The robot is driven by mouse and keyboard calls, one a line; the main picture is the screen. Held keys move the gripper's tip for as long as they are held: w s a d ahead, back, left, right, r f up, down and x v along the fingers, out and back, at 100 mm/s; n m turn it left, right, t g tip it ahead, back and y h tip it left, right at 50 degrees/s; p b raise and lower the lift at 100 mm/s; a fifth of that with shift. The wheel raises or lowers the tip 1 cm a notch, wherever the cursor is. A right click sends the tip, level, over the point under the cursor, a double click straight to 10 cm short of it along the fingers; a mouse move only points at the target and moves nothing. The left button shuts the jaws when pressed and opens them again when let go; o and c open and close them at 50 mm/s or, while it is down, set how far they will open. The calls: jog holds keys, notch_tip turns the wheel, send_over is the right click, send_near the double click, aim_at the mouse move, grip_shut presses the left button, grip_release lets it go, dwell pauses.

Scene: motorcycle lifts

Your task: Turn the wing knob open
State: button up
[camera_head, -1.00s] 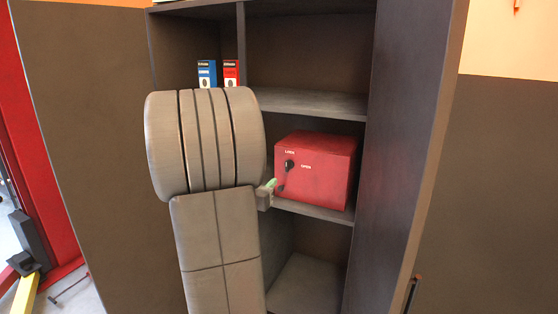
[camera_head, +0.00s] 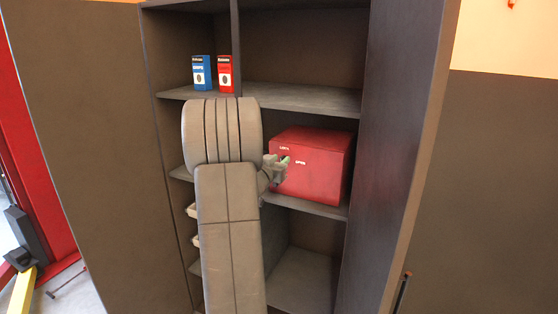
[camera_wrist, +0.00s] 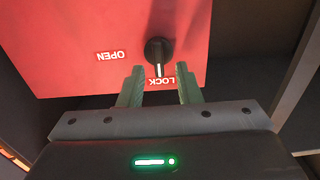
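The red box (camera_head: 312,165) sits on a middle shelf of the cabinet. Its black wing knob (camera_wrist: 159,52) shows in the wrist view, with a white line on it pointing toward the LOCK label (camera_wrist: 161,82). The OPEN label (camera_wrist: 111,55) is to the left of the knob there; the lettering appears upside down. My gripper (camera_wrist: 160,80) is open, its two green fingers apart, just short of the knob and lined up with it. In the head view my gripper (camera_head: 284,162) is at the box's front left and hides the knob.
The box stands on a grey shelf (camera_head: 309,206) between the cabinet's walls. A blue carton (camera_head: 201,73) and a red carton (camera_head: 225,74) stand on the shelf above. Open cabinet doors flank both sides. The compartment below the box looks empty.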

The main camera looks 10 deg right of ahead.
grip_shut()
jog(key=shift+d+m+b, duration=0.1)
jog(key=shift+m+b, duration=0.2)
jog(key=shift+m, duration=0.1)
jog(key=m+b, duration=0.3)
jog(key=m, duration=0.2)
jog(key=f+m+b, duration=0.1)
jog(key=m+b, duration=0.3)
jog(key=m, duration=0.2)
jog(key=d+m+b, duration=0.1)
jog(key=m+b, duration=0.2)
jog(key=m, duration=0.3)
jog(key=shift+s+d+f+b, duration=0.1)
jog(key=shift+s+f+b, duration=0.2)
jog(key=shift+s, duration=0.1)
dwell(0.4)
